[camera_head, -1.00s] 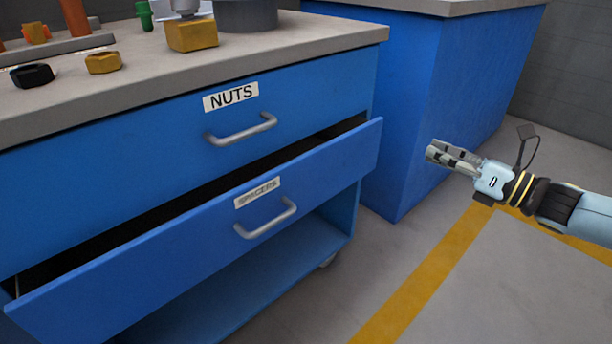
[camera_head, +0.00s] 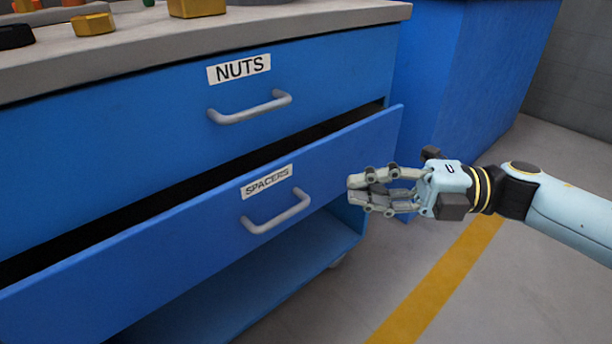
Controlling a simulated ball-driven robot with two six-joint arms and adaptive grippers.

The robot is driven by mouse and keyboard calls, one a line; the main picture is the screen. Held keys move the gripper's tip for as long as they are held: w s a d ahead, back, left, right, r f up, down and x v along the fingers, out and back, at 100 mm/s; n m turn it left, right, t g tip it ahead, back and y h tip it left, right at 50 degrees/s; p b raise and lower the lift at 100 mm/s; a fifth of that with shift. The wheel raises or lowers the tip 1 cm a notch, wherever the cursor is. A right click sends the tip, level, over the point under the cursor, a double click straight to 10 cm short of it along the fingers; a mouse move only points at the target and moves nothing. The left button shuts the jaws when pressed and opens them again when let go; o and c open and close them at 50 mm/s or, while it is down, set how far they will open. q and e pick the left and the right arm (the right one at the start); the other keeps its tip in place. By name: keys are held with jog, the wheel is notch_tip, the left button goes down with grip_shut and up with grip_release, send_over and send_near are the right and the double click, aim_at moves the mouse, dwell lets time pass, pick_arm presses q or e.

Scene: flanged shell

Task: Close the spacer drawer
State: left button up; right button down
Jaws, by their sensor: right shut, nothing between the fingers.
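The spacer drawer (camera_head: 150,250) is a blue drawer with a white SPACERS label (camera_head: 266,182) and a grey bar handle (camera_head: 276,211). It stands partly pulled out, with a dark gap along its top edge. My right gripper (camera_head: 352,189) is shut and empty, in front of the right part of the drawer front, to the right of the handle. I cannot tell whether its tips touch the drawer. My left gripper is not in view.
The NUTS drawer (camera_head: 150,145) above is closed, with its own handle (camera_head: 250,107). The worktop (camera_head: 200,50) carries several brass and dark nuts. An open lower shelf (camera_head: 250,285) lies below. Another blue cabinet (camera_head: 480,70) stands behind at the right. Floor is clear at the right.

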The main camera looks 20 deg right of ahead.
aim_at(297, 157)
pick_arm(q)
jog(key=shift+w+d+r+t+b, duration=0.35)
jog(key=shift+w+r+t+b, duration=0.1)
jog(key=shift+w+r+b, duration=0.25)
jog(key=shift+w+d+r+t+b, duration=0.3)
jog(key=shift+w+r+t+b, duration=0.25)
jog(key=shift+b, duration=0.2)
pick_arm(e)
jog(key=shift+w+a, duration=3.05)
jog(key=w, duration=0.1)
jog(key=w+a, duration=0.1)
jog(key=w, duration=0.2)
jog(key=shift+a+b, duration=0.25)
jog(key=shift+b, duration=0.1)
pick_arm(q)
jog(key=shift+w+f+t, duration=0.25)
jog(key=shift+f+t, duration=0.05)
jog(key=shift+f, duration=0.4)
pick_arm(e)
jog(key=shift+w+r, duration=0.1)
jog(key=shift+w, duration=0.1)
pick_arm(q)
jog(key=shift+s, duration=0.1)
